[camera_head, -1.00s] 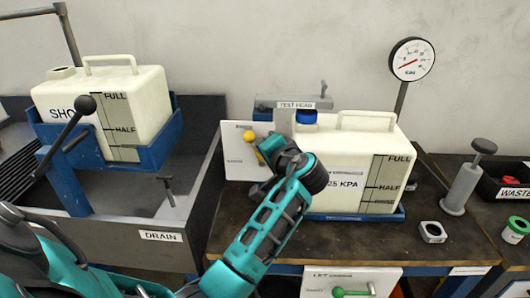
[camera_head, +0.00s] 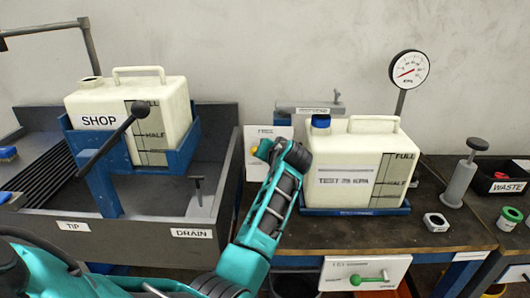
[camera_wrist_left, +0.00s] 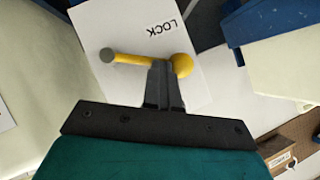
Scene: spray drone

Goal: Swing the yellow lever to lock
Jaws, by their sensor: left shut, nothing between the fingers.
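The yellow lever shows in the left wrist view as a yellow rod (camera_wrist_left: 135,59) with a grey round end at left and a yellow ball at right. It lies on a white panel (camera_wrist_left: 115,22) marked LOCK, the word upside down there. My left gripper (camera_wrist_left: 160,66) is shut and empty, its fingertips at the rod just beside the ball; I cannot tell whether they touch. In the head view a bit of yellow lever (camera_head: 264,149) shows on the white panel (camera_head: 270,132), mostly behind my left arm's end, which also hides the fingers. My right gripper is not in view.
The test tank (camera_head: 355,155) with a blue cap stands close right of my left arm's end. The shop tank (camera_head: 170,105) and the drain sink (camera_head: 215,200) are at left. A gauge (camera_head: 409,66) stands behind, and a panel with a green lever (camera_head: 370,281) is below the bench.

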